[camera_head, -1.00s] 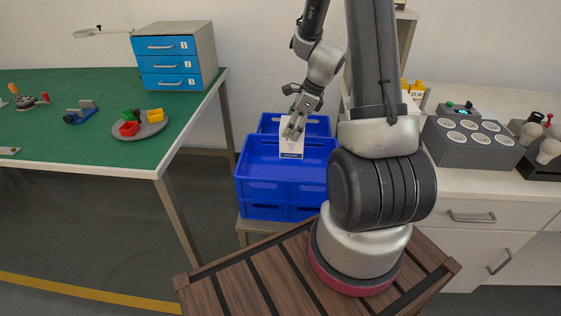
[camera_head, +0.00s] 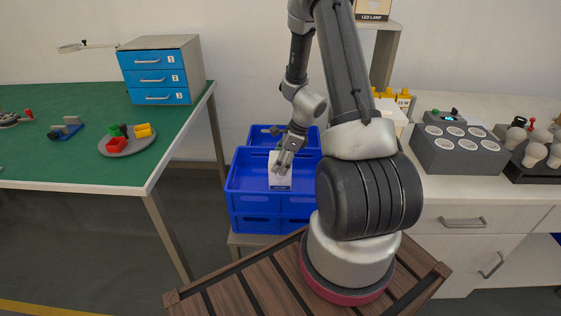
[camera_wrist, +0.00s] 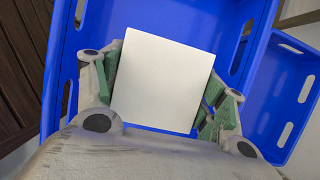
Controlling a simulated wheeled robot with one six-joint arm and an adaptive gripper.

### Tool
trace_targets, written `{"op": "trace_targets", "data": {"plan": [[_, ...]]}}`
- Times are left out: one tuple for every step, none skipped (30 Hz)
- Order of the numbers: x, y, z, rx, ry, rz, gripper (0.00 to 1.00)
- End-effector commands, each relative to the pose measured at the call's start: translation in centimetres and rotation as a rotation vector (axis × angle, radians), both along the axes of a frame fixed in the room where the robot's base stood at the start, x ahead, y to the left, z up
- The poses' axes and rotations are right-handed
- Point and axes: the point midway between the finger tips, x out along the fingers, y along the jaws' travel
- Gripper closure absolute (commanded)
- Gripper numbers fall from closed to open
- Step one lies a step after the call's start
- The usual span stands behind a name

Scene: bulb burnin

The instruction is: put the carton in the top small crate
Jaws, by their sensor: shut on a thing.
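My gripper (camera_head: 283,168) is shut on a white carton (camera_head: 280,183), which hangs below the fingers over the front blue crate. In the wrist view the carton (camera_wrist: 162,80) shows its plain white face between the two green-padded fingers (camera_wrist: 160,105). The blue crate (camera_head: 253,205) stands on top of another blue crate (camera_head: 255,224), and its floor shows around the carton in the wrist view. I cannot tell whether the carton touches the crate floor.
Another blue crate (camera_head: 262,138) stands behind. A green-topped table (camera_head: 60,168) with a drawer unit (camera_head: 160,78) and a plate of coloured blocks (camera_head: 128,146) is at left. A white counter (camera_head: 440,196) with a grey socket box (camera_head: 460,152) and bulbs is at right.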

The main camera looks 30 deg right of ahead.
Motion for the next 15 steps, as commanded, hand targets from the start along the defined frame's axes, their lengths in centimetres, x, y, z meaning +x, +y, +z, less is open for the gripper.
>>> {"op": "trace_targets", "data": {"plan": [[-0.01, 0.01, -0.06, 0.0, 0.0, 0.0, 0.64], [-0.01, 0.01, -0.14, 0.001, 0.001, 0.0, 0.64], [-0.01, 0.01, -0.27, 0.001, 0.001, -0.001, 0.64], [0.0, 0.01, -0.31, 0.0, 0.0, 0.0, 0.28], [0.01, 0.01, -0.29, 0.0, 0.0, 0.0, 0.22], [0.0, 0.01, -0.28, 0.0, 0.0, 0.0, 0.15], [0.0, 0.0, -0.27, 0.0, 0.0, 0.0, 0.09], [0.0, 0.02, -0.27, 0.0, 0.0, 0.0, 0.08], [0.0, 0.02, -0.27, 0.0, 0.0, 0.0, 0.08], [0.0, 0.02, -0.27, 0.0, 0.0, 0.0, 0.08], [0.0, 0.02, -0.27, 0.0, 0.0, 0.0, 0.08], [0.0, 0.02, -0.27, 0.0, 0.0, 0.0, 0.08], [-0.01, 0.02, -0.27, 0.0, 0.0, 0.0, 0.08], [0.0, 0.02, -0.27, 0.0, 0.0, 0.0, 0.08], [-0.01, 0.02, -0.27, 0.0, 0.0, 0.0, 0.08]]}}
